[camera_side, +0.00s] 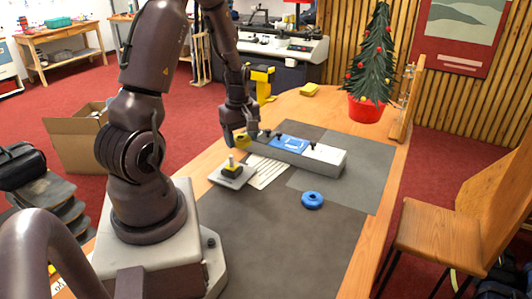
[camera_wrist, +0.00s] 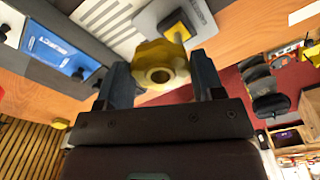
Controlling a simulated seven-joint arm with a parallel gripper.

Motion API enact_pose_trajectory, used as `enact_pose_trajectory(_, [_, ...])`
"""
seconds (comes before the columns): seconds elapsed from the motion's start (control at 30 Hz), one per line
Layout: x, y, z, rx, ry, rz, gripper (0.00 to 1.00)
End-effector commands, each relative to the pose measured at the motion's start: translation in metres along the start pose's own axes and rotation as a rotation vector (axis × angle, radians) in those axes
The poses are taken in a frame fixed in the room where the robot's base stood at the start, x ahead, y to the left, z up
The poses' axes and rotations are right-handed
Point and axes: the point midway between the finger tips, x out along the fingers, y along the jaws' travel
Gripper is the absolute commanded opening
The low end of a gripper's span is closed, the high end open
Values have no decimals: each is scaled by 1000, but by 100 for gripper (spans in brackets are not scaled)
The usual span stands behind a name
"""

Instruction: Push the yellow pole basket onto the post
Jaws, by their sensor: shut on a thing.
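The yellow pole basket (camera_wrist: 160,62) is a lobed yellow piece with a round hole, held between the two dark fingers of my gripper (camera_wrist: 162,82) in the wrist view. In the side view my gripper (camera_side: 238,130) is above the bench, with the yellow piece (camera_side: 243,140) partly hidden at its fingertips. In the wrist view the grey base (camera_wrist: 198,14) is beyond the basket.
A long grey box (camera_side: 325,160) with blue and white top panels lies close to the right of my gripper. A striped white sheet (camera_side: 266,174) is beside the base. A blue ring (camera_side: 312,200) lies on the dark mat (camera_side: 290,245). The mat's front is clear.

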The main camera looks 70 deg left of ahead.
Motion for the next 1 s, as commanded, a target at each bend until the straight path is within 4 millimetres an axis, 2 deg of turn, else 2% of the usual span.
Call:
enact_pose_trajectory(0.03, [-4, -8, -13, -16, 1, 0, 39])
enact_pose_trajectory(0.13, [-9, -20, -29, 1, -4, -6, 39])
enact_pose_trajectory(0.37, [-6, -21, -26, 90, -22, -18, 39])
enact_pose_trajectory(0.8, [30, -22, -26, 90, -22, -18, 39])
enact_pose_trajectory(1.0, [40, -22, -25, 91, -21, -17, 39])
